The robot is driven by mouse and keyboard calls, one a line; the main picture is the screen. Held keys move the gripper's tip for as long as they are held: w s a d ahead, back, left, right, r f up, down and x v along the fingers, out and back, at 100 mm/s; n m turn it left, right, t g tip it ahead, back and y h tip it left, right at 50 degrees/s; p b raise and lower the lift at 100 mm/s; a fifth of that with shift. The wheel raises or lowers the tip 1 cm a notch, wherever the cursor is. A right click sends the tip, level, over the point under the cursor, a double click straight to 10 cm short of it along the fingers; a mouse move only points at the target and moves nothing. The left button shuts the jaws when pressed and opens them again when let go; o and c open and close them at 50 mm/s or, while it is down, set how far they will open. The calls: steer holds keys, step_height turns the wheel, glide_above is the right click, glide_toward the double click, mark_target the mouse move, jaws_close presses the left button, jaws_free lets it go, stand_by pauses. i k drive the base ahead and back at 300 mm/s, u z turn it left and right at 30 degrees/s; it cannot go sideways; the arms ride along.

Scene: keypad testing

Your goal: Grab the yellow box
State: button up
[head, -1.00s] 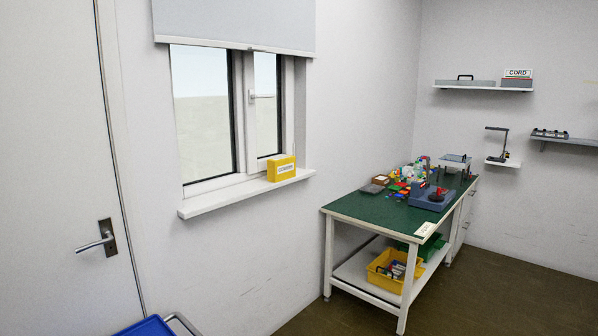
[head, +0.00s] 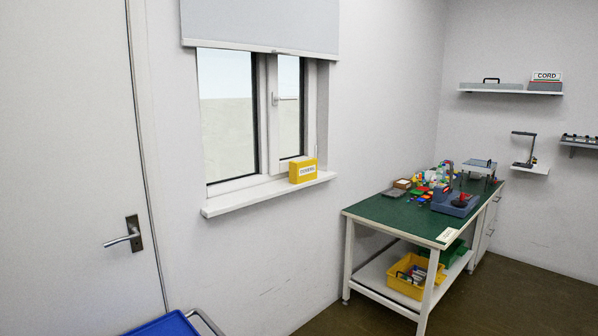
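A small yellow box (head: 303,171) with a white label stands upright on the white window sill (head: 268,194), towards the sill's right end. The label's text is too small to read for sure. An open yellow bin (head: 404,284) holding several items sits on the lower shelf of the workbench. My gripper is not in view.
A green-topped workbench (head: 394,213) with several coloured parts and a blue-grey device (head: 455,203) stands right of the window. A blue tray or cart top (head: 165,327) is at the bottom edge. A door (head: 65,170) is at left. Floor shows between cart and bench.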

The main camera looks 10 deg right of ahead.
mark_target(301, 171)
steer(key=i, duration=0.9)
steer(key=z, duration=0.05)
